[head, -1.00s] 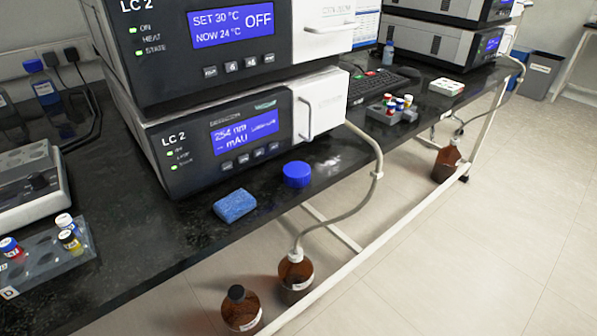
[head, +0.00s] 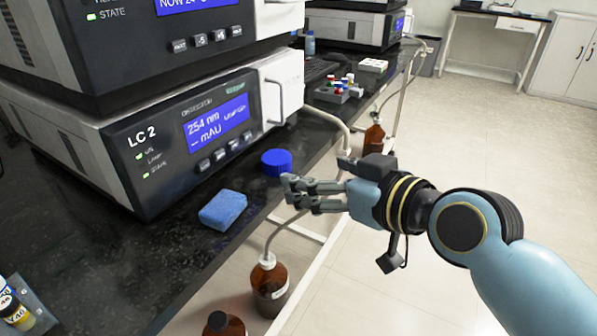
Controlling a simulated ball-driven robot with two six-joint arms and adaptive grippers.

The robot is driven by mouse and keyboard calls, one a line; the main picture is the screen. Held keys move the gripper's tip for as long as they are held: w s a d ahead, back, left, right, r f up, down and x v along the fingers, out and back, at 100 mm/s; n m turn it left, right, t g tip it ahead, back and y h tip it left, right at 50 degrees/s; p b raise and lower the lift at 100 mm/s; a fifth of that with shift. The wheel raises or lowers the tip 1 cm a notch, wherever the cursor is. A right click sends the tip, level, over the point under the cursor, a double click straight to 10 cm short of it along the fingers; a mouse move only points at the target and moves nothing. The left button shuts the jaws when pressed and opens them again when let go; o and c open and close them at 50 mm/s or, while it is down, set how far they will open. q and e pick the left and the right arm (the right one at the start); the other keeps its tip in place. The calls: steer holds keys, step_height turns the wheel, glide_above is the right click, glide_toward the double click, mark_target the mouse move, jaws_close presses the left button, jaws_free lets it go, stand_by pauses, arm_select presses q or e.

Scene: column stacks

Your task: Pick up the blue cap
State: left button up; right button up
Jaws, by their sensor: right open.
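The blue cap (head: 276,162) lies on the black bench top near its front edge, in front of the LC 2 unit. It is round with a ribbed side. My right gripper (head: 287,190) comes in from the right, just in front of the cap and nearer to me. Its fingers point left and are open, with nothing between them. They look close to the cap, but I cannot tell the exact gap. My left gripper is not in view.
A blue sponge (head: 223,210) lies left of the cap. The LC 2 unit (head: 190,130) stands behind both. A vial rack (head: 338,91) is farther along the bench. Brown bottles (head: 269,285) with a tube stand below the bench edge. Vials (head: 14,305) sit at lower left.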

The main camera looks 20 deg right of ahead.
mark_target(280, 159)
steer(key=b+x, duration=0.1)
steer(key=x, duration=0.3)
steer(key=shift+w+f, duration=0.2)
steer(key=shift+w, duration=0.1)
steer(key=shift+w+a+f, duration=0.1)
steer(key=shift+w+a, duration=0.1)
steer(key=shift+w, duration=0.4)
steer(key=x, duration=0.1)
steer(key=b+x, duration=0.1)
steer(key=x, duration=0.1)
steer(key=shift+w+a+r, duration=0.1)
steer(key=shift+w+r, duration=0.15)
steer(key=shift+w, duration=0.25)
steer(key=shift+w+a+f, duration=0.1)
steer(key=shift+w+f, duration=0.05)
steer(key=shift+w, duration=0.3)
steer(key=shift+c, duration=0.9)
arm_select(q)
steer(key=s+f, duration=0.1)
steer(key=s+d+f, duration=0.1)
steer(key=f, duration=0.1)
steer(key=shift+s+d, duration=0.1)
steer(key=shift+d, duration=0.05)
arm_select(e)
steer(key=c, duration=0.8)
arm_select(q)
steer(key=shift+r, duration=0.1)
